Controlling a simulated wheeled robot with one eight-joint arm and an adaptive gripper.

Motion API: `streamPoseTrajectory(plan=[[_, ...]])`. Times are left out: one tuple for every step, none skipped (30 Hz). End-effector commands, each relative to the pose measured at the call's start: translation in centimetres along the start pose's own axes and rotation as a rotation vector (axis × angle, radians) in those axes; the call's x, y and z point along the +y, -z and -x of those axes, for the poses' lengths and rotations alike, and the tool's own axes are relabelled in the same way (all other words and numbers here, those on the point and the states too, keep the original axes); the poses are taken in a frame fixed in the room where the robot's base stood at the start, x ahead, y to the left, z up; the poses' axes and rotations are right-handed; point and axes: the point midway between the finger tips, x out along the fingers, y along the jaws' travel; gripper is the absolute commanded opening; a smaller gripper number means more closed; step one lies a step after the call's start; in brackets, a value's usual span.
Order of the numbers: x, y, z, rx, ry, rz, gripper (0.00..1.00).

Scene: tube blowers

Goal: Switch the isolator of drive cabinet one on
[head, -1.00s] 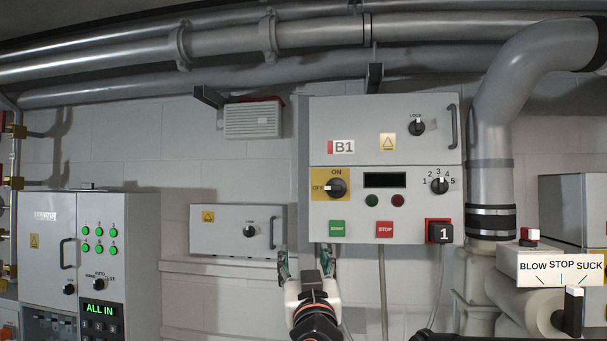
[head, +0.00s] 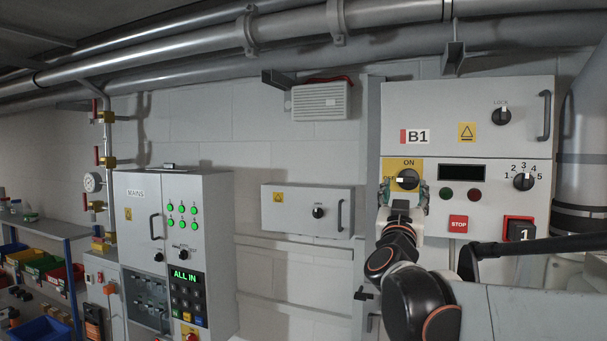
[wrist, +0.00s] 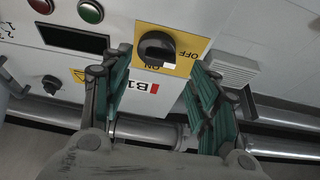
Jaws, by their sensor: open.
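The drive cabinet marked B1 (head: 440,125) hangs on the wall at the right of the head view. Its isolator is a black rotary knob (head: 407,179) on a yellow plate marked ON and OFF. Its white pointer is toward OFF in the head view. My gripper (head: 404,197) is in front of the yellow plate, with its fingers on either side of the knob. In the wrist view the open green-padded fingers (wrist: 163,95) stand apart, and the knob (wrist: 157,49) lies beyond and between them. I cannot tell whether either finger touches it.
My gripper hides the start button area. A red STOP button (head: 458,224), a selector (head: 523,181) and a red-framed switch marked 1 (head: 519,230) are close by on the panel. A smaller grey box (head: 300,222) and the mains cabinet (head: 140,230) are to the left.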

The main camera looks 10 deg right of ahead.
Motion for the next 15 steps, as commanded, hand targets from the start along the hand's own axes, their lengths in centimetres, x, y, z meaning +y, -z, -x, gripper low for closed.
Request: streamPoseTrajectory(plan=[[0.0,0.1,-1.1,0.000,-0.001,0.000,0.55],[0.0,0.1,-1.5,0.000,-0.002,-0.001,0.55],[0.1,0.1,-2.1,0.000,-0.002,0.000,0.55],[0.1,0.1,-2.5,0.000,-0.002,0.000,0.55],[0.1,0.1,-2.8,0.000,-0.002,0.000,0.55],[0.0,0.1,-3.2,0.000,-0.001,0.000,0.55],[0.0,0.1,-3.4,0.000,-0.001,0.000,0.55],[0.0,0.1,-3.6,0.000,0.000,-0.001,0.55],[0.0,0.0,-3.9,0.000,0.000,-0.001,0.55],[0.0,0.0,-4.0,0.000,0.000,-0.001,0.55],[0.0,0.0,-4.1,0.000,0.000,-0.001,0.55],[0.0,0.0,-4.1,0.000,0.001,-0.001,0.55],[0.0,0.0,-4.2,0.000,0.001,-0.001,0.55],[0.0,0.0,-4.2,0.000,0.001,-0.001,0.55],[0.0,0.0,-4.2,0.000,0.001,-0.001,0.55]])
